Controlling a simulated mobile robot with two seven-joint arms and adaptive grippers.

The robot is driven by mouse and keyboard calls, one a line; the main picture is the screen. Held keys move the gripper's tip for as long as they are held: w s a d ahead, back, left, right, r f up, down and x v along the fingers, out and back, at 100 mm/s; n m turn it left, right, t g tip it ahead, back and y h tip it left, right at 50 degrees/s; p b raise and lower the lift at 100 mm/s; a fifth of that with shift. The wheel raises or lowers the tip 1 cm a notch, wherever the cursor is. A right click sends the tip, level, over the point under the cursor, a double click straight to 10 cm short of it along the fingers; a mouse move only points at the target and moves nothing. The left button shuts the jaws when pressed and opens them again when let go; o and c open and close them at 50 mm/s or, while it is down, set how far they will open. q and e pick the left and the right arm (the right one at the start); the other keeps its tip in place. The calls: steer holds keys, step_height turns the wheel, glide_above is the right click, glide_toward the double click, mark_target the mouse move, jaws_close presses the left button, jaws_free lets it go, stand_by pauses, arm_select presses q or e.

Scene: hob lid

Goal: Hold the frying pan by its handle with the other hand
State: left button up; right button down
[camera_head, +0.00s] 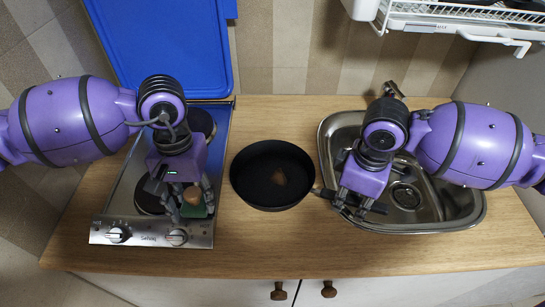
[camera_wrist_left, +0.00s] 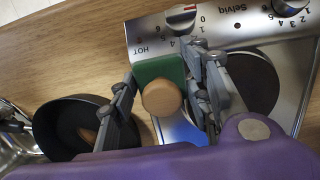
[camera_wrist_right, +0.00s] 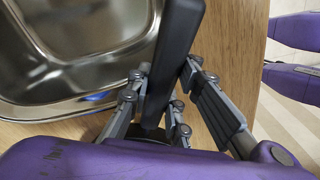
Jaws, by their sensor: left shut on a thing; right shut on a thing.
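The pan also shows in the left wrist view (camera_wrist_left: 65,118). Its dark handle (camera_wrist_right: 180,45) points right, over the sink's edge. My right gripper (camera_head: 350,205) is shut around the handle, which runs between its fingers in the right wrist view. My left gripper (camera_head: 188,205) is over the hob, shut on a green block with a round wooden knob (camera_wrist_left: 162,97). The block's underside is hidden.
The steel hob (camera_head: 118,215) has dark plates and front knobs. Its blue lid (camera_head: 165,45) stands open behind it. The steel sink (camera_head: 455,210) lies under my right arm. A white dish rack (camera_head: 440,20) hangs at the back right. Bare counter (camera_head: 270,235) lies in front of the pan.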

arm_select(q)
steer(key=shift+w+r, duration=0.1)
stand_by(0.4)
arm_select(e)
steer(key=shift+d, duration=0.1)
arm_select(q)
steer(key=w+d+r+t, duration=0.1)
steer(key=w+d+r, duration=0.35)
steer(key=d, duration=0.55)
steer(key=w+d+r, duration=0.3)
steer(key=w+d, duration=0.2)
steer(key=d, duration=0.4)
steer(key=shift+t, duration=0.3)
steer(key=f, duration=0.5)
steer(key=shift+w+a, duration=0.15)
steer(key=shift+a, duration=0.05)
